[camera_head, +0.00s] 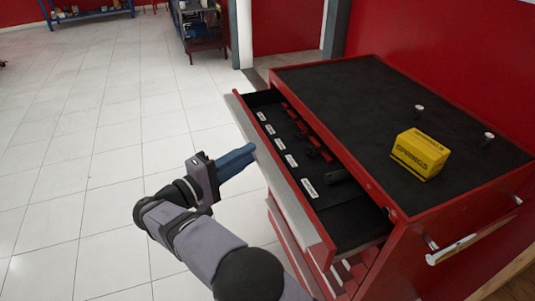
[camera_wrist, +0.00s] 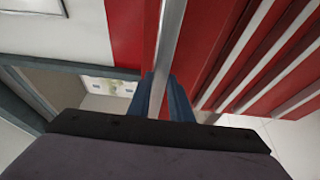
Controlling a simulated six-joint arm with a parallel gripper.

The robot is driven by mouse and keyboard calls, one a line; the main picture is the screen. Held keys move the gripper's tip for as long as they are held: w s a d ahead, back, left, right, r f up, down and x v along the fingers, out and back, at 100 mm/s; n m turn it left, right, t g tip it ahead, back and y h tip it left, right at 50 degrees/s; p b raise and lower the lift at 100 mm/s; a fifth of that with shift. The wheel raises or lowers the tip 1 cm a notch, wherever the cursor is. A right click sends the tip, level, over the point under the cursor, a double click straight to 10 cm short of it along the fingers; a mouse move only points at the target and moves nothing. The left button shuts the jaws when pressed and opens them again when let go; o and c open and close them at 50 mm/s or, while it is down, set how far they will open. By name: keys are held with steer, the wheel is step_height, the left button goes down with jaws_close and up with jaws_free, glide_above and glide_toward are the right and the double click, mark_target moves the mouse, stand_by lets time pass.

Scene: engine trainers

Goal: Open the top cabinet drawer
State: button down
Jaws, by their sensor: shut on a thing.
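The red tool cabinet (camera_head: 375,195) has a black top and stands at the right in the head view. Its top drawer (camera_head: 325,240) is pulled well out to the left, showing a black inside with a row of white labels. My gripper (camera_head: 238,160) is at the outer side of the drawer front, its blue fingers reaching the silver front edge. In the wrist view, the blue fingers (camera_wrist: 167,98) are on both sides of the silver drawer handle strip (camera_wrist: 168,45) and shut on it. The exact contact is partly hidden by the wrist body.
A yellow box (camera_head: 419,154) and two small knobs lie on the cabinet top. Lower drawers (camera_wrist: 255,55) with silver strips look closed. A side handle (camera_head: 458,248) sticks out at the right. White tiled floor (camera_head: 90,150) is open to the left.

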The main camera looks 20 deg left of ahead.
steer(key=shift+s+a+f, duration=0.15)
steer(key=shift+s+a, duration=0.65)
steer(key=shift+s, duration=0.05)
steer(key=shift+s+a+f, duration=0.15)
steer(key=shift+s+a, duration=0.65)
steer(key=shift+s, duration=0.05)
steer(key=c, duration=1.7)
jaws_free()
steer(key=shift+r, duration=0.1)
steer(key=shift+b+v, duration=0.3)
steer(key=shift+v, duration=3.35)
